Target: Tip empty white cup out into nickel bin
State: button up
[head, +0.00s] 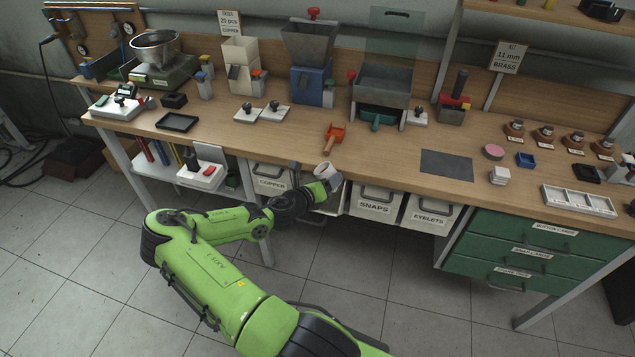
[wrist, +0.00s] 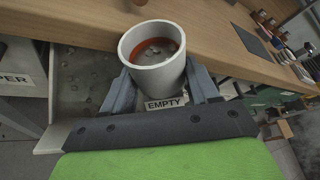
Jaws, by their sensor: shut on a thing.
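The white cup (wrist: 152,80) is held between the two fingers of my gripper (wrist: 163,92). It is roughly upright in the wrist view, with its open top towards the camera. Its inside shows orange-brown with some small pale bits, which I cannot identify. A label reading EMPTY shows just below the cup. In the head view my gripper (head: 311,180) holds the cup (head: 325,171) at the bench's front edge. An open bin (head: 331,207) between the COPPER and SNAPS bins is partly hidden by my gripper. The wrist view shows small grey pieces in this bin (wrist: 62,92); its own label is hidden.
The COPPER bin (head: 270,178), SNAPS bin (head: 375,202) and EYELETS bin (head: 432,212) hang under the bench top (head: 290,140). An orange scoop (head: 334,134) lies behind the cup. A grey mat (head: 447,165) lies to the right.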

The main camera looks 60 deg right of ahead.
jog(key=n+b, duration=0.1)
jog(key=b, duration=0.1)
jog(key=f+n+g+h+b, duration=0.1)
jog(key=n+b, duration=0.1)
jog(key=n+g+b, duration=0.1)
jog(key=b, duration=0.1)
jog(key=shift+s+f+n+h+b, duration=0.3)
jog(key=shift+s+f+n, duration=0.05)
jog(key=shift+s+n, duration=0.05)
jog(key=shift+w+r+n+p, duration=0.2)
jog(key=shift+r+n+p, duration=0.45)
jog(key=shift+p, duration=0.6)
jog(key=shift+w+r+n+g+h+p, duration=0.1)
jog(key=shift+w+n+g+h+p, duration=0.1)
jog(key=shift+n+g+h+p, duration=0.45)
jog(key=n+p, duration=0.1)
jog(key=n+h+p, duration=0.1)
jog(key=n, duration=0.1)
jog(key=w+n+p, duration=0.1)
jog(key=n+p, duration=0.1)
jog(key=shift+w+r+h, duration=0.1)
jog(key=shift+r+h, duration=0.2)
jog(key=shift+h, duration=0.05)
jog(key=shift+f+n+t, duration=0.15)
jog(key=shift+n+t, duration=0.1)
jog(key=shift+n, duration=0.05)
